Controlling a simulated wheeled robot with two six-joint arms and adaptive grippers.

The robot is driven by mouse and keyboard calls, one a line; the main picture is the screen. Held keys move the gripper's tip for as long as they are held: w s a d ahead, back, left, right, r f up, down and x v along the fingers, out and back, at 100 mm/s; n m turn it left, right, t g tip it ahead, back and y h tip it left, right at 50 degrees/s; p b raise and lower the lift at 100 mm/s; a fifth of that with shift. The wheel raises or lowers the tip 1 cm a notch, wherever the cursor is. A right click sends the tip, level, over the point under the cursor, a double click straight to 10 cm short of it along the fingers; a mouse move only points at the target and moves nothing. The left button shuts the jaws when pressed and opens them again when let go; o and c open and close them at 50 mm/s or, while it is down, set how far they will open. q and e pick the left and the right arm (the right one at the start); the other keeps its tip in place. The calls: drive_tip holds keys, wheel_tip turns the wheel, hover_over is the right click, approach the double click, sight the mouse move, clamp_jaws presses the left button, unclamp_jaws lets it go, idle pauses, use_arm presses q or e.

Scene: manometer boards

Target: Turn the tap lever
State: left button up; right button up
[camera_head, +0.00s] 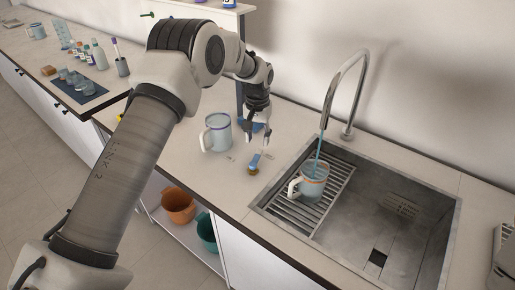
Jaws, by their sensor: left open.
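The chrome tap (347,110) rises behind the sink in a tall arch, its spout pointing down over the left part of the sink. No separate lever stands out at its base. My left gripper (257,137) is open and empty, pointing down over the counter left of the sink. It is apart from the tap. My right gripper is not in view.
A pale blue mug (219,133) stands just left of the gripper. A small blue-handled brush (256,162) lies below the gripper. The steel sink (420,200) has a slatted rack (325,208) on its left side. The counter between tap and gripper looks clear.

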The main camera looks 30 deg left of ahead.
sight(258, 154)
use_arm(q)
wheel_tip(258, 154, up, 6)
drive_tip(key=shift+f, duration=0.1)
idle(7.6)
